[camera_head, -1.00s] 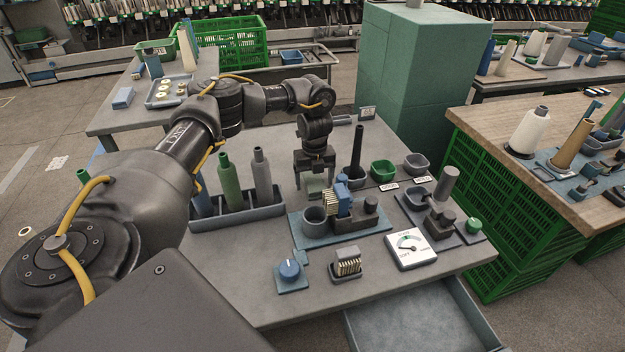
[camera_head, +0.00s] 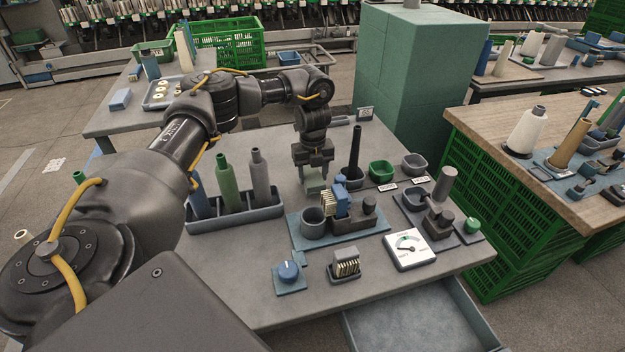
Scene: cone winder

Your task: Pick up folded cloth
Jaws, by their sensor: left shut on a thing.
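The folded cloth (camera_head: 315,184) is a small grey-green piece behind the blue fixture plate, near the middle of the grey table. My left gripper (camera_head: 313,172) points down from above with its fingers around the cloth and is shut on it. The cloth's lower part shows below and between the fingers; the rest is hidden by them. I cannot tell clearly whether the cloth touches the table. My right gripper is not in view.
A tray with bottles (camera_head: 233,219) stands left of the gripper. The blue fixture plate (camera_head: 338,235) with a cup and blocks lies just in front. The table's left front is clear.

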